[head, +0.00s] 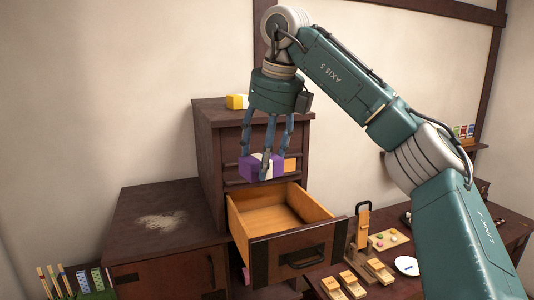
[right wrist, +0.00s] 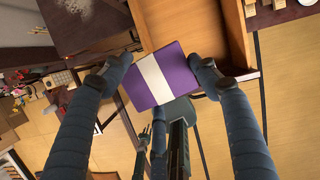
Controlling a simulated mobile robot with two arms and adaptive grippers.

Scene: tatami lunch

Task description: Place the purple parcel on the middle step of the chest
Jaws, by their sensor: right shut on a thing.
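The purple parcel (head: 250,166) has a white band. My right gripper (head: 265,165) is shut on it and holds it in the air, in front of the tall part of the dark wooden chest (head: 211,150) and above an open drawer. In the right wrist view the parcel (right wrist: 172,72) sits between the fingers (right wrist: 160,68). The chest is stepped: a lower, broad step (head: 190,222) lies to the left of the tall part. Its top bears only a pale, powdery patch (head: 160,221). My left gripper is not in view.
The open drawer (head: 285,212) looks empty and juts forward. Coloured sticks and patterned pieces (head: 85,281) stand lower left. A table on the right holds wooden stands (head: 352,284) and a white plate (head: 406,265).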

